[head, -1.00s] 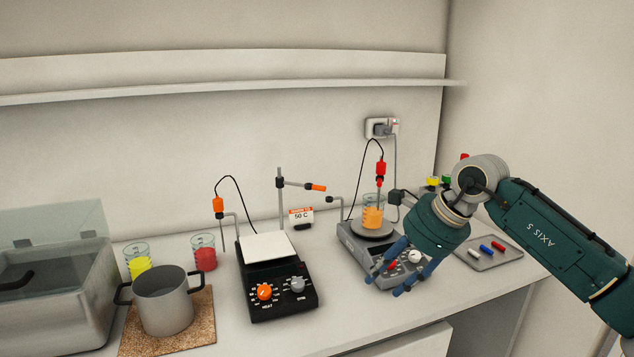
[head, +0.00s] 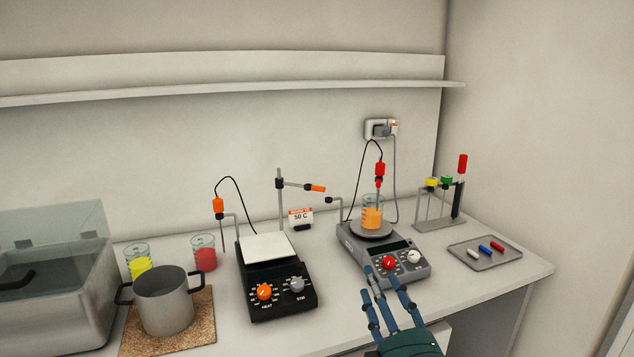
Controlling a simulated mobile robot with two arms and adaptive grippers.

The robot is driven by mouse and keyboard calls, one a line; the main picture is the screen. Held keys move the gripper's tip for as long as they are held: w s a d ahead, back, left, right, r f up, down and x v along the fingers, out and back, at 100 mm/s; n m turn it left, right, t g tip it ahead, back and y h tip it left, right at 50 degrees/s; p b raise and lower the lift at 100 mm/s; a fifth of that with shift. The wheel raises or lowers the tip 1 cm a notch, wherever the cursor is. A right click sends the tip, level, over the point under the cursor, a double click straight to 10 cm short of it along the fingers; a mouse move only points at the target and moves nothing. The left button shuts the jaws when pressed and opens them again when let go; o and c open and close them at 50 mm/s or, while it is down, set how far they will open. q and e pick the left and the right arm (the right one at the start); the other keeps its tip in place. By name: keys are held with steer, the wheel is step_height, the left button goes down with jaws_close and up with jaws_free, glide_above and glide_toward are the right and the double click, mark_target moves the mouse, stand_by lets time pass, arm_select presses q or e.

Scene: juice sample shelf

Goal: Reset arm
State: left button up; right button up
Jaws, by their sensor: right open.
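My right gripper (head: 390,290) is at the bottom of the head view, in front of the grey hotplate. Its blue fingers are spread and point up toward the hotplate's front panel; it is open and I see nothing held in it. The grey hotplate (head: 350,248) has a red knob (head: 388,263) and a white knob (head: 414,257). A fingertip shows close to the red knob; I cannot tell whether they touch. A beaker of orange liquid (head: 372,217) stands on its plate, with a red-handled probe (head: 380,170) in it. My left gripper is not in view.
A black hotplate (head: 262,285) stands left of the grey one. Further left are a pot (head: 164,303) on a cork mat, beakers of yellow (head: 139,268) and red (head: 205,258) liquid, and a glass-lidded box (head: 60,290). At right are a rack (head: 440,222) and a tray (head: 485,262) of stir bars.

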steer(key=s+d+f+m+g+h, duration=0.2)
steer(key=s+d+f+m+g, duration=0.2)
steer(key=s+f, duration=0.5)
steer(key=s+d+f+m+g+h, duration=0.2)
steer(key=s+d+f+m+g, duration=0.2)
steer(key=f, duration=0.8)
steer(key=s+f+m+g, duration=0.2)
steer(key=s+f+g, duration=0.25)
steer(key=s, duration=0.55)
steer(key=s+f+m+g, duration=0.25)
steer(key=s+f, duration=0.35)
steer(key=s, duration=0.4)
steer(key=s+f+g, duration=0.1)
steer(key=s+f, duration=0.1)
steer(key=f, duration=1.2)
steer(key=s+f+g, duration=0.1)
steer(key=s+f, duration=0.1)
steer(key=f, duration=1.3)
steer(key=s+d+f, duration=0.1)
steer(key=s+f, duration=0.5)
steer(key=s, duration=0.2)
steer(key=s+d+f+n+g, duration=0.1)
steer(key=s+d+f, duration=0.1)
steer(key=s+f, duration=0.5)
steer(key=shift+s+d+f+y, duration=0.2)
steer(key=shift+s+d+y, duration=0.05)
steer(key=shift+s+y, duration=0.1)
